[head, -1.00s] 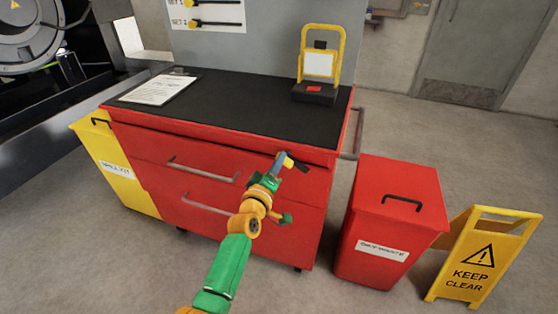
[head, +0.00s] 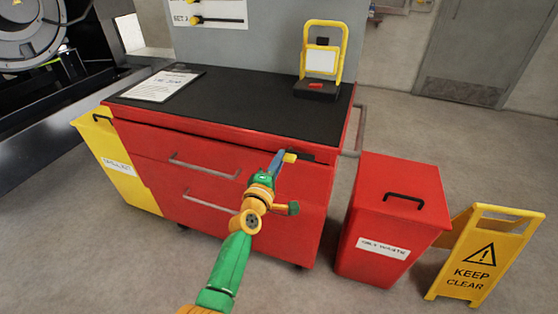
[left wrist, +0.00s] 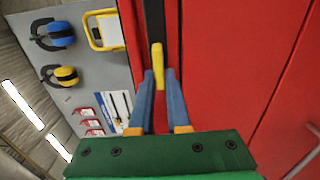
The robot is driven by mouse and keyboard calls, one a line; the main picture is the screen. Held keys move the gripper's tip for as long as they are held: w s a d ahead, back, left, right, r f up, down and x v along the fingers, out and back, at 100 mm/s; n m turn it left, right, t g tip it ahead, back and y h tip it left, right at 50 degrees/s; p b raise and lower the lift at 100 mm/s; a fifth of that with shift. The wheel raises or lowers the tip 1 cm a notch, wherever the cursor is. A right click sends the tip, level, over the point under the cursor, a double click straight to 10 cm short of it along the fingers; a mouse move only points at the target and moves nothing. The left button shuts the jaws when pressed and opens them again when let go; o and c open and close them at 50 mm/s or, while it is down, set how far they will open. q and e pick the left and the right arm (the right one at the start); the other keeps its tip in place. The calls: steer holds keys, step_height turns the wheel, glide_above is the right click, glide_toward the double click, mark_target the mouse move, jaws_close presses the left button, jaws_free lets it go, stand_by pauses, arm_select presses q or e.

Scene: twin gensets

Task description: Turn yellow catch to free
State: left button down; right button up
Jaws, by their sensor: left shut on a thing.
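The yellow catch (head: 290,157) is on the upper right of the red cabinet's (head: 300,190) front, by a black strip. My left gripper (head: 278,161) reaches up to it from below, its blue fingers at the catch. In the left wrist view the yellow catch (left wrist: 157,56) sticks out between the two blue fingertips (left wrist: 159,77), which are shut on it. The fingers hide part of the catch. My right gripper is not in view.
A clipboard (head: 160,86) and a black base with a yellow frame (head: 323,58) are on the cabinet's black top. A red bin (head: 385,220) and a yellow KEEP CLEAR sign (head: 480,260) stand to the right, a yellow bin (head: 118,165) to the left.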

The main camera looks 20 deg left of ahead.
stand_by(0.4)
arm_select(q)
steer(key=c, duration=0.9)
jaws_free()
steer(key=s+p, duration=0.1)
steer(key=s, duration=0.6)
steer(key=shift+a+p, duration=0.1)
steer(key=shift+p, duration=0.25)
steer(key=shift+f, duration=0.1)
